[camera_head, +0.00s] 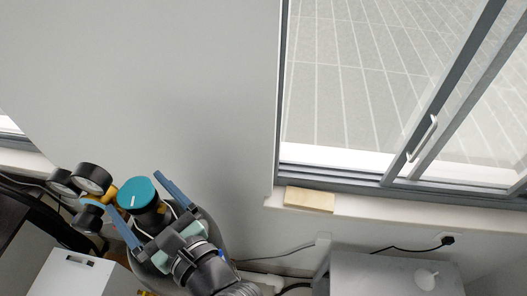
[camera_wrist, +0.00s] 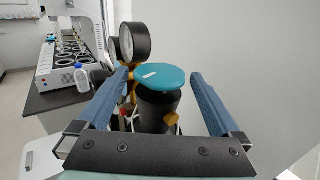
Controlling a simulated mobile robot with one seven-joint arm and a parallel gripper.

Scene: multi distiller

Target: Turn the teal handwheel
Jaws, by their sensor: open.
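The teal handwheel (camera_head: 137,194) is a round disc with a white mark, on top of a dark cylindrical body with yellow fittings. In the wrist view the handwheel (camera_wrist: 161,78) sits ahead, between my two blue fingers and apart from both. My gripper (camera_head: 146,209) is open and empty, with one finger on each side of the handwheel in the head view. In the wrist view my gripper (camera_wrist: 158,85) shows its fingers wide apart. The lower part of the body under the handwheel is partly hidden by my gripper.
Black round gauges (camera_head: 93,178) stand close to the left of the handwheel, with one gauge (camera_wrist: 134,42) just behind it in the wrist view. A dark bench with a white device (camera_wrist: 75,55) and a bottle (camera_wrist: 82,78) is at left. A wooden block (camera_head: 309,200) lies on the window sill.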

